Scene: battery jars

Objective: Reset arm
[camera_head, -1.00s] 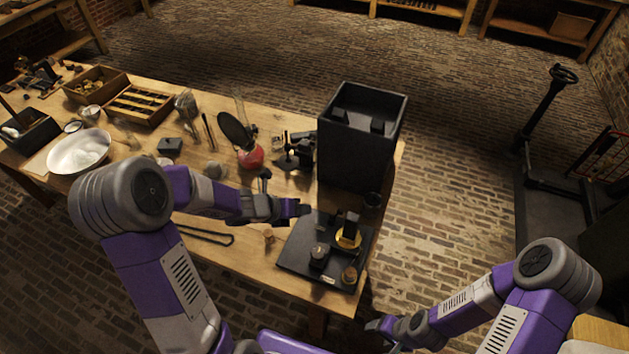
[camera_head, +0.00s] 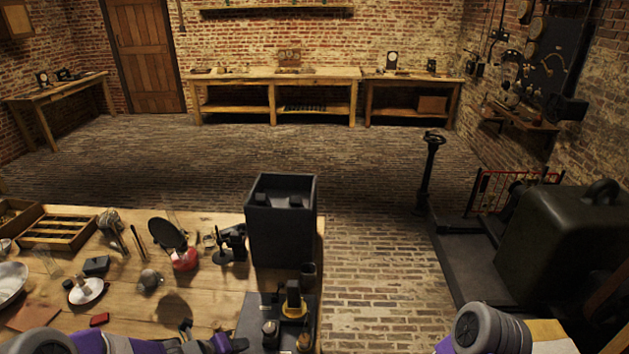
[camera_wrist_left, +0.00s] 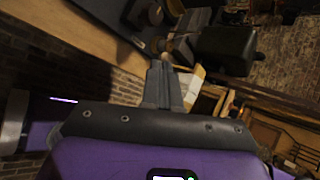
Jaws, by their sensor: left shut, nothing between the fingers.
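My left arm comes in low at the left of the head view. Its gripper (camera_head: 232,343) is at the bottom edge, just left of the black board (camera_head: 250,314), and partly cut off. In the left wrist view its two grey fingers (camera_wrist_left: 161,82) are together with nothing between them. On the board stand a black block with a yellow base (camera_head: 293,302), a small dark jar (camera_head: 270,332) and another small jar (camera_head: 304,341). My right arm shows only as a rounded grey and purple joint at the lower right; its gripper is out of view.
A tall black open box (camera_head: 281,225) stands at the table's right end behind the board. A red-based round device (camera_head: 184,260), a black stand (camera_head: 230,245) and a white dish (camera_head: 85,292) stand to the left. Brick floor (camera_head: 370,290) lies clear right of the table.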

